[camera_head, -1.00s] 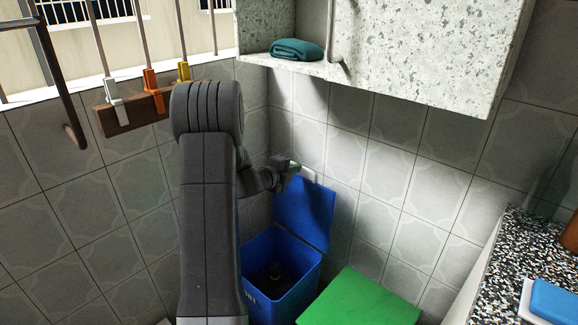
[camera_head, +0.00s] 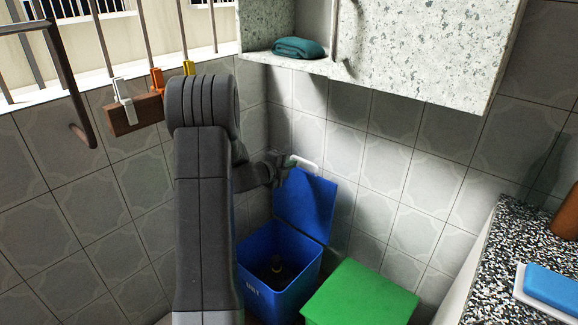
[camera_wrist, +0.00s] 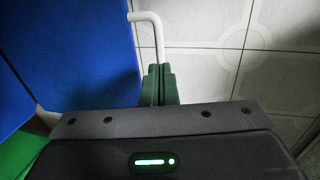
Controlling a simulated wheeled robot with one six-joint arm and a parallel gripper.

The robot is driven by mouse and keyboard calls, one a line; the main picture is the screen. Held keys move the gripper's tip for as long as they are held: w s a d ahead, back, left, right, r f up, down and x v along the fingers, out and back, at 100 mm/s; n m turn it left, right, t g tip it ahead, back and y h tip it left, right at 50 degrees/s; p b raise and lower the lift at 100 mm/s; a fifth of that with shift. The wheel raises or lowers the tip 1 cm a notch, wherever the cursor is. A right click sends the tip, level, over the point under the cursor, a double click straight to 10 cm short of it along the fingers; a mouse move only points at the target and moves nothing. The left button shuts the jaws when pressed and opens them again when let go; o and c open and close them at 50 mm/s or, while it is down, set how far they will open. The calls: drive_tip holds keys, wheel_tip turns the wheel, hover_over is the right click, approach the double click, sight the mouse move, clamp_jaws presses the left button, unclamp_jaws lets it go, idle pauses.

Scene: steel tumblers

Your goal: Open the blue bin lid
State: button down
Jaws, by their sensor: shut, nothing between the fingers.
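The blue bin (camera_head: 285,285) stands on the floor in the corner, its inside visible with a small dark object at the bottom. Its blue lid (camera_head: 305,208) stands raised, tilted up at the back near the tiled wall. A white bent handle (camera_head: 307,163) sits at the lid's upper edge. My gripper (camera_head: 284,160) is at the lid's upper left, beside the handle. In the wrist view, the green fingers (camera_wrist: 159,84) are shut together and empty. The handle (camera_wrist: 153,22) ends close behind their tips; whether they touch, I cannot tell. The lid (camera_wrist: 70,50) fills the left of that view.
A green bin lid (camera_head: 362,295) is shut just right of the blue bin. A wall cabinet (camera_head: 420,50) with a teal cloth (camera_head: 298,48) hangs above. A speckled counter (camera_head: 510,265) with a blue sponge (camera_head: 550,287) is at the right. Tiled walls close off the corner.

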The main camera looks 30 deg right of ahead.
drive_tip(key=p+v, duration=0.1)
drive_tip(key=v, duration=0.9)
drive_tip(key=shift+p, duration=0.35)
drive_tip(key=shift+a, duration=0.1)
